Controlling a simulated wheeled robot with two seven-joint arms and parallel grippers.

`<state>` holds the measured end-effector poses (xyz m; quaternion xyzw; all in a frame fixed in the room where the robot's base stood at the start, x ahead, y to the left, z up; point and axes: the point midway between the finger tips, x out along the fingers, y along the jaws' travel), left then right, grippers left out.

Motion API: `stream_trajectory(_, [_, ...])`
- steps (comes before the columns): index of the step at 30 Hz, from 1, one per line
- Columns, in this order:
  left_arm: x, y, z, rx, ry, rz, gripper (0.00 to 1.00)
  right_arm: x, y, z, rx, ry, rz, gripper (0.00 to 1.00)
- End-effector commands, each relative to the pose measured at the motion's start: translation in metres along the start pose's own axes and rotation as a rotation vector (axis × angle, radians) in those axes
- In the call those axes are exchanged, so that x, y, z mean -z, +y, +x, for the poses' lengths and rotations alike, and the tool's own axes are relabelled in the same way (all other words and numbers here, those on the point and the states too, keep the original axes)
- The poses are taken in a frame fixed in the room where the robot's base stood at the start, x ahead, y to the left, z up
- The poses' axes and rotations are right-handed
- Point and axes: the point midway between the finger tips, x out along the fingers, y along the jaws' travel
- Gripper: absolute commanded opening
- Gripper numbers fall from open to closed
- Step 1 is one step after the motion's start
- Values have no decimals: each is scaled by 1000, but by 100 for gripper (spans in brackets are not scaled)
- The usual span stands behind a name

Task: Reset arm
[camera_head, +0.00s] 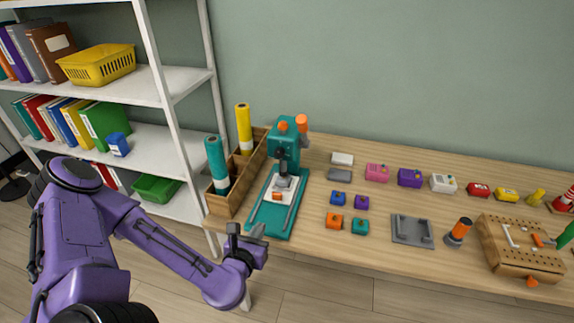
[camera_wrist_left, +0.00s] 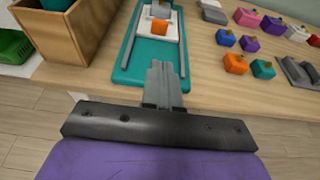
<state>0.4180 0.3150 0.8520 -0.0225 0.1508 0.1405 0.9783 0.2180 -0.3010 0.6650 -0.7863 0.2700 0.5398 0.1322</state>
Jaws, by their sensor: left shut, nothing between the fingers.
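My left arm is purple and comes in from the left in the head view. Its left gripper (camera_head: 258,232) is at the front left edge of the wooden table, just in front of the teal press (camera_head: 284,150). In the left wrist view the left gripper (camera_wrist_left: 163,70) is shut and empty, its grey fingers together over the near end of the press's teal base (camera_wrist_left: 152,52). I cannot tell whether they touch it. An orange block (camera_wrist_left: 160,27) sits on the press's light plate. My right gripper is in neither view.
A wooden box (camera_head: 232,198) with teal and yellow rolls stands left of the press. A white shelf (camera_head: 150,145) stands behind my arm. Small coloured blocks, a grey plate (camera_head: 412,230) and a wooden pegboard (camera_head: 515,262) lie to the right. Floor is open before the table.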

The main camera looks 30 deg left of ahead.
Motion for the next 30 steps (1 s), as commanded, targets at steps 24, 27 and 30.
stream_trajectory(24, [175, -5, -67, 753, 418, 1959, 0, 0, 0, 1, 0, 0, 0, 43])
stream_trajectory(27, [207, 17, -94, 996, 458, 2294, 0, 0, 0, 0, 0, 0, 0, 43])
stream_trajectory(30, [224, 36, -112, 1149, 485, 2501, 0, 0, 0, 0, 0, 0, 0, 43])
